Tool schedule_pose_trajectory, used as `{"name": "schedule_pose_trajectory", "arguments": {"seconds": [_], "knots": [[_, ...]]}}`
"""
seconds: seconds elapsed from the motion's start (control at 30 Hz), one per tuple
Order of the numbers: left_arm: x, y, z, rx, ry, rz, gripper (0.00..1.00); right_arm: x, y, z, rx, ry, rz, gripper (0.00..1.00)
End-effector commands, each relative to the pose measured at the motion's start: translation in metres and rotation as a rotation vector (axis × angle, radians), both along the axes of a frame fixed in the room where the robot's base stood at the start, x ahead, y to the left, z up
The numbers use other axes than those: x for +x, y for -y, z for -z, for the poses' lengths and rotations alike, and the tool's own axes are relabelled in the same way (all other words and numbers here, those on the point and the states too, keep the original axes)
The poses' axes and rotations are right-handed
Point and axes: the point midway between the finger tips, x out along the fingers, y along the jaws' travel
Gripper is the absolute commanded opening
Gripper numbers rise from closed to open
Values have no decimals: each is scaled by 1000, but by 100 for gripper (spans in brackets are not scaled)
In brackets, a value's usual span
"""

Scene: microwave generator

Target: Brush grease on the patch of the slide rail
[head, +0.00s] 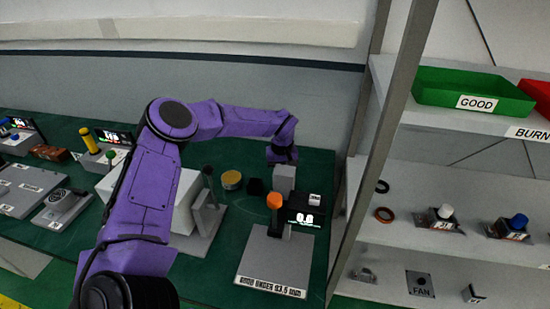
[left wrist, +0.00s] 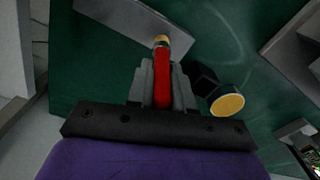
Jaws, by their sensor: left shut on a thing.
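My left gripper (left wrist: 161,82) is shut on a brush with a red handle (left wrist: 163,84). I cannot make out a patch on a slide rail.
A black block (head: 254,186) stands beside the tin. A grey upright plate (head: 206,219) is nearer, beside a white box (head: 185,205). A shelf post (head: 380,130) stands to the right.

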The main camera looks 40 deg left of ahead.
Motion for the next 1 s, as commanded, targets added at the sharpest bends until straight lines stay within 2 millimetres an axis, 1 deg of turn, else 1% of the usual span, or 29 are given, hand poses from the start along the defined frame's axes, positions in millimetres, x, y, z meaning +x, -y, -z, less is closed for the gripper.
{"name": "schedule_pose_trajectory", "arguments": {"seconds": [0.23,0.3,0.33,0.4,0.77,1.0], "knots": [[-6,-25,-1,0,0,-10,0,0,0,-7,0,0,0,43],[-6,-25,-10,-1,1,-9,0,0,0,-15,0,0,0,43],[-7,-26,0,1,-5,-9,0,0,0,-17,0,0,0,43],[-7,-26,-11,0,0,-11,0,0,0,-22,0,0,0,43],[-9,-29,-43,-1,1,-16,0,0,0,-43,0,0,0,43],[-7,-27,-60,1,1,-13,0,0,0,-41,0,0,0,43]]}}
